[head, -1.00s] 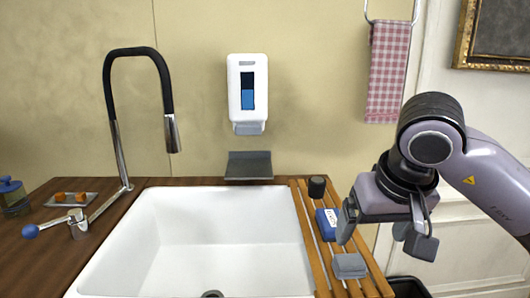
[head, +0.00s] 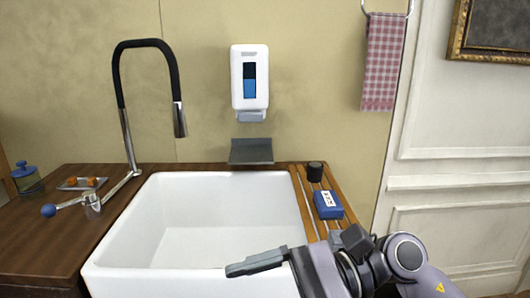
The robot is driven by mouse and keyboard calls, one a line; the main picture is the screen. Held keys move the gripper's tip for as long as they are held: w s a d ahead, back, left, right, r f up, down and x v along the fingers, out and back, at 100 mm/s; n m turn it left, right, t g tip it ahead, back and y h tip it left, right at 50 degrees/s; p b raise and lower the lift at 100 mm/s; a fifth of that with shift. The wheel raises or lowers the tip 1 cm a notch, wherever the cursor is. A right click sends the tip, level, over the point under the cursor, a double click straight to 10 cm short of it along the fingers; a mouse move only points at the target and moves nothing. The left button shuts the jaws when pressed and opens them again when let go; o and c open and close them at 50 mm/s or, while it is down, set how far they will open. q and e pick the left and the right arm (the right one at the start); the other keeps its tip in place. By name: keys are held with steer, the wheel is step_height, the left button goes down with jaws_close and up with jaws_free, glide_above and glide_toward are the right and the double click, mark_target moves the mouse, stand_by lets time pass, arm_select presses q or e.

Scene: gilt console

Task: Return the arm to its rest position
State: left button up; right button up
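My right arm comes in from the lower right, and its gripper (head: 256,262) points left across the front right part of the white sink (head: 120,272). I see the fingers side-on, so I cannot tell whether they are open or shut. Nothing shows held in them. My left gripper is not in view.
A slatted wooden rack (head: 306,204) right of the sink holds a dark cup (head: 315,170), a blue box (head: 328,204) and a grey block (head: 335,238), partly hidden by my arm. A tall faucet (head: 127,120) stands behind left. A soap dispenser (head: 249,80) and checked towel (head: 380,62) hang above.

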steer(key=w+d+f+m+t+y, duration=0.15)
steer(key=w+d+m+t, duration=0.25)
steer(key=m+t, duration=0.95)
steer(key=w+d+f+m+t, duration=0.35)
steer(key=m+t, duration=0.35)
steer(key=m, duration=1.3)
steer(key=d+f+m+h, duration=0.8)
steer(key=f+m+h, duration=0.3)
steer(key=f+m, duration=0.4)
steer(key=s+d+f+m+g+h, duration=0.2)
steer(key=s+f+m+g, duration=0.1)
steer(key=s+f+m, duration=0.2)
steer(key=s+d+f+m+g+h, duration=0.2)
steer(key=s+d+f+m+g, duration=0.1)
steer(key=s+f+m, duration=0.3)
step_height(320, 180, down, 4)
steer(key=shift+s+d+f+p, duration=0.15)
steer(key=shift+s+d+p, duration=0.15)
steer(key=shift+s, duration=0.75)
